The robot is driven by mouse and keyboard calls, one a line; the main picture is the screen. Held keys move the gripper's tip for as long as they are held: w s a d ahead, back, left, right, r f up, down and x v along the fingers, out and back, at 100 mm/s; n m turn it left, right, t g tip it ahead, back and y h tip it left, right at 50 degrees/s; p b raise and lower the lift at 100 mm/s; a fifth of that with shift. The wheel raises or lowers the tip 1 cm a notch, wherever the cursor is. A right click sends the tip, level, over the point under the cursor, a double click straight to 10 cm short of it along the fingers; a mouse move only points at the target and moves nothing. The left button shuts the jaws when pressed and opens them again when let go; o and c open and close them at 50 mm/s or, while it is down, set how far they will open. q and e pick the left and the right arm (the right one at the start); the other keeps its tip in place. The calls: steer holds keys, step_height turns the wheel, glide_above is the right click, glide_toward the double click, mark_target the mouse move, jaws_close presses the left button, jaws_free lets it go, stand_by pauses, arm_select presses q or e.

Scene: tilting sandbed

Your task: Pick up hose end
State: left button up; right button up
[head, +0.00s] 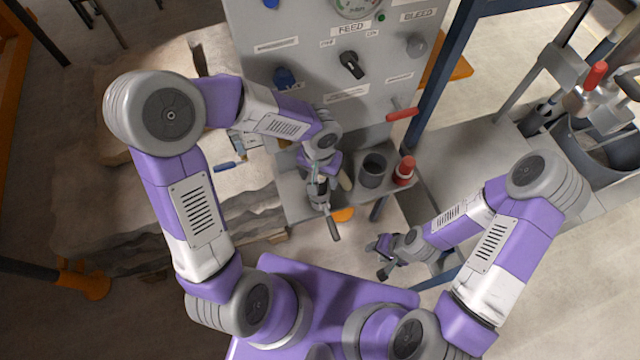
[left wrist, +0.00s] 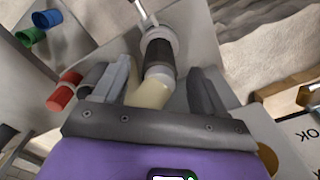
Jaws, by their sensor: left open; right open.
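The hose end shows in the left wrist view as a cream hose piece (left wrist: 152,92) with a dark sleeve (left wrist: 160,55) and a grey metal collar (left wrist: 159,35). My left gripper (left wrist: 165,88) is open, with one finger on each side of the cream piece. I cannot tell whether either finger touches it. In the head view my left gripper (head: 320,178) points down over the small shelf, partly hiding the fitting there, whose grey lever (head: 332,228) sticks out over the front edge. My right gripper (head: 384,256) is open and empty, low and to the right of the shelf.
The grey panel (head: 335,70) with knobs and a gauge rises behind the shelf (head: 295,198). A sandy bed (head: 110,190) lies left. A grey bench (head: 470,150) is at right.

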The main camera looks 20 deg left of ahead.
arm_select(q)
steer(key=shift+f, duration=0.95)
steer(key=shift+w, duration=0.1)
jaws_close()
